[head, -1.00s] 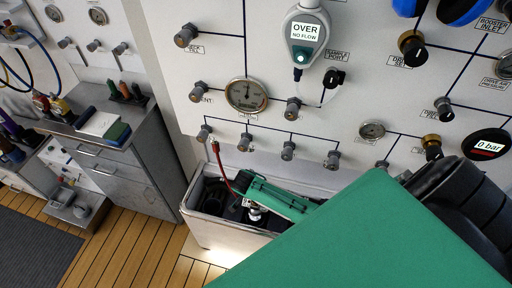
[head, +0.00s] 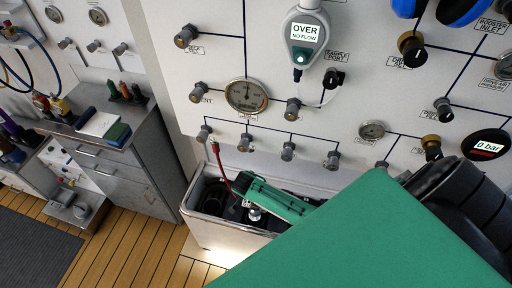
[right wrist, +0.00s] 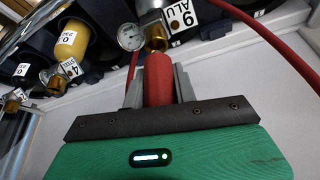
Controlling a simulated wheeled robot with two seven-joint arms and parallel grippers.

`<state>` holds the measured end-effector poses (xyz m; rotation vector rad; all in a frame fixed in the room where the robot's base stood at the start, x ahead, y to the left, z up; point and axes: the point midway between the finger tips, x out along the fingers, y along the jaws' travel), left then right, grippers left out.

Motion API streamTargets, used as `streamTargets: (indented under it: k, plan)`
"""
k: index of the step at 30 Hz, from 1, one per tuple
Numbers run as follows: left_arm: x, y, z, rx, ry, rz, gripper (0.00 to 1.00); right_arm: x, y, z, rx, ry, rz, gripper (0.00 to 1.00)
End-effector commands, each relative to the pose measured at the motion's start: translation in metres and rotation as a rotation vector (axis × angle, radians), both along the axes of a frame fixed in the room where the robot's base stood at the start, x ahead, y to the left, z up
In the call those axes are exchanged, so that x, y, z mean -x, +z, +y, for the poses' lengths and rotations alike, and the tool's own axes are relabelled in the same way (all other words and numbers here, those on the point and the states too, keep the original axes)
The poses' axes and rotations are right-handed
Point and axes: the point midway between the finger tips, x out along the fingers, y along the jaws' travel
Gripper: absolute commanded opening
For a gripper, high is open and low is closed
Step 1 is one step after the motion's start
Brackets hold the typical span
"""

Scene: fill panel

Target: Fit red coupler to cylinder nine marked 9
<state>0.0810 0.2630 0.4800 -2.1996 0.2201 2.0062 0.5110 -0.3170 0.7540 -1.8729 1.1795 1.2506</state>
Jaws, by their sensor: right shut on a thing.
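In the right wrist view my right gripper (right wrist: 158,88) is shut on the red coupler (right wrist: 158,78), with a grey finger on either side. The coupler's far end is at the brass valve outlet (right wrist: 157,40) of the cylinder tagged 9 ALU (right wrist: 181,15). They look in line and touching or nearly so; I cannot tell whether they are joined. In the head view my right gripper (head: 250,208) reaches into the white bin below the panel, and the coupler is hidden there. My left gripper is in neither view.
The white bin (head: 212,232) holds dark cylinders. A yellow cylinder tagged 4 (right wrist: 73,40) and a small gauge (right wrist: 131,37) are close by on the left. A red hose (head: 217,160) hangs from the panel into the bin. Panel knobs and gauges (head: 246,96) are above.

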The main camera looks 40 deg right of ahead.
Motion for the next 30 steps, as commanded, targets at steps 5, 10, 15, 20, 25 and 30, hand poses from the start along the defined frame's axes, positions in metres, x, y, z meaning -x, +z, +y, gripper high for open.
streamTargets:
  k: [5, 10, 15, 20, 25, 30]
  plan:
    - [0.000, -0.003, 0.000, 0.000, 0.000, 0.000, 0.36, 0.000, -0.005, 0.000, -0.001, 0.000, 0.000, 0.03]
    - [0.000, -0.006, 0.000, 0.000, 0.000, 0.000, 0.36, 0.000, -0.010, 0.000, -0.001, -0.001, 0.001, 0.03]
    - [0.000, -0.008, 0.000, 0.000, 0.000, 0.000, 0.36, 0.000, -0.014, 0.000, -0.001, -0.001, 0.000, 0.03]
    - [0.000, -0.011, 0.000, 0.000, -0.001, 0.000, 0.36, 0.000, -0.018, 0.000, -0.001, -0.001, 0.000, 0.03]
    - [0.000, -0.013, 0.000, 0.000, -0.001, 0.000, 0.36, 0.000, -0.022, 0.000, -0.001, -0.001, 0.000, 0.03]
    - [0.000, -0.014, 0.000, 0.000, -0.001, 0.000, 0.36, 0.000, -0.024, 0.000, 0.000, -0.001, 0.000, 0.40]
